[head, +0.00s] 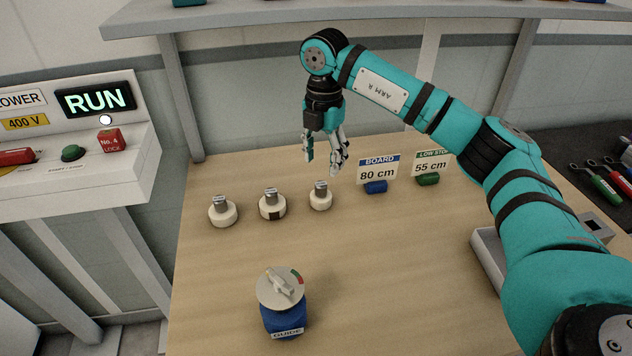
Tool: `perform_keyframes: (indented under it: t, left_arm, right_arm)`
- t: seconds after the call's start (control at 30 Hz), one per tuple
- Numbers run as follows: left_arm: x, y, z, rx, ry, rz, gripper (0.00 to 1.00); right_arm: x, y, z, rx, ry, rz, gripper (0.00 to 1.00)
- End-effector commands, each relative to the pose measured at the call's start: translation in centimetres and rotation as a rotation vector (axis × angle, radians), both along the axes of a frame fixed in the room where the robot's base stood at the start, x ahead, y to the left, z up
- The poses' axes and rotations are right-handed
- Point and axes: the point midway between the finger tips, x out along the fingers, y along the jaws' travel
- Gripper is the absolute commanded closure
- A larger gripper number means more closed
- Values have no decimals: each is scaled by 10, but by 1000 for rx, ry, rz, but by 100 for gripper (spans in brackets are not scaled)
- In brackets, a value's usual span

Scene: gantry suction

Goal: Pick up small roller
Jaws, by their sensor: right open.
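Three short white rollers with grey metal tops stand upright in a row on the wooden table: a left one (223,217), a middle one with a dark patch on its side (267,205), and a right one (320,200). The right one looks slightly the smallest. My right gripper (323,164) points down, open and empty, above and behind the right roller. It is apart from all three rollers. My left gripper is not in view.
A blue guide block with a round dial (281,289) stands at the front. Signs in blue (378,172) and green (430,166) holders stand right of the rollers. A control panel (70,130) is at left, a grey tray (487,262) at right. The table's middle is clear.

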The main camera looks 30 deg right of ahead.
Motion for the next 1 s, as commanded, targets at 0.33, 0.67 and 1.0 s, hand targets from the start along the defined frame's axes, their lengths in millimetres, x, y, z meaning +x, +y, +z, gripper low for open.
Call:
perform_keyframes:
  t: [0.33,0.67,1.0]
  left_arm:
    - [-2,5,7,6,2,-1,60]
    - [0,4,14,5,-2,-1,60]
    - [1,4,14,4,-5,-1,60]
  right_arm:
    - [-3,2,-35,-2,5,0,47]
    - [-4,6,-74,-1,2,0,47]
    - [-3,6,-74,-1,1,0,63]
